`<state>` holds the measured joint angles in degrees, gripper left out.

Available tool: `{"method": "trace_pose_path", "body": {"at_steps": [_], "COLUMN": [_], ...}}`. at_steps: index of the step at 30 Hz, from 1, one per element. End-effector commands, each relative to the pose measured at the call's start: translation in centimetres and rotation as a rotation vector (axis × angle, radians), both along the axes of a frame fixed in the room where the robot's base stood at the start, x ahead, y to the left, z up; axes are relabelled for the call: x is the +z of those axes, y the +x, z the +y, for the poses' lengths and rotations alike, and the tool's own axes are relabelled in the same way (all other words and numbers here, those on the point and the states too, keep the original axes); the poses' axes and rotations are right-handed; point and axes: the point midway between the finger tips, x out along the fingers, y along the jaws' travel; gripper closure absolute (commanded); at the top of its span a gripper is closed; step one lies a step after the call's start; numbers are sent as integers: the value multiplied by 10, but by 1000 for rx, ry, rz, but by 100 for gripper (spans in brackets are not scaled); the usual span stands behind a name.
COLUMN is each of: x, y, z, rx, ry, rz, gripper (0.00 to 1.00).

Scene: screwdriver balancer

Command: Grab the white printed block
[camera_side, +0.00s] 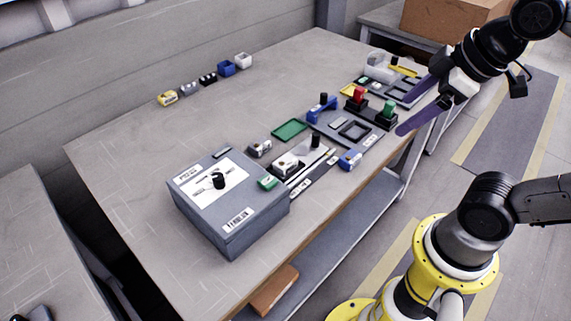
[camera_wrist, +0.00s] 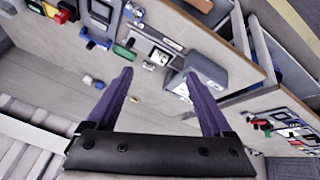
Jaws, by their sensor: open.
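Several small pale blocks are in the side view, and I cannot tell for certain which is the white printed block. A small white block with dark marks (camera_side: 260,148) lies beside the green tray. A larger white block (camera_side: 285,164) sits on the fixture just in front of it. A plain-looking white block (camera_side: 243,60) ends the back row. My gripper (camera_side: 387,115) has two long purple fingers spread apart, empty, above the table's right edge. In the wrist view my gripper (camera_wrist: 160,73) is also open, with the table between and beyond its fingers.
A large grey box (camera_side: 236,222) with a white label stands at the front. A green tray (camera_side: 290,129) lies mid-table. The table's left half is mostly clear. A cardboard box (camera_side: 440,18) is at the back right.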

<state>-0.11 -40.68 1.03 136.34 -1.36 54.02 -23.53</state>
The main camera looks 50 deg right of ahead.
Motion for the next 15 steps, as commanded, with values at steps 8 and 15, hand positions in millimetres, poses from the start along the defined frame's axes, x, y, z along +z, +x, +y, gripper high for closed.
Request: {"method": "trace_pose_path", "body": {"at_steps": [8,15], "x": [28,2], "y": [86,176], "z": [3,18], "rx": [459,831], "ry": [-253,-389], "rz": [120,273], "gripper": [15,15]}}
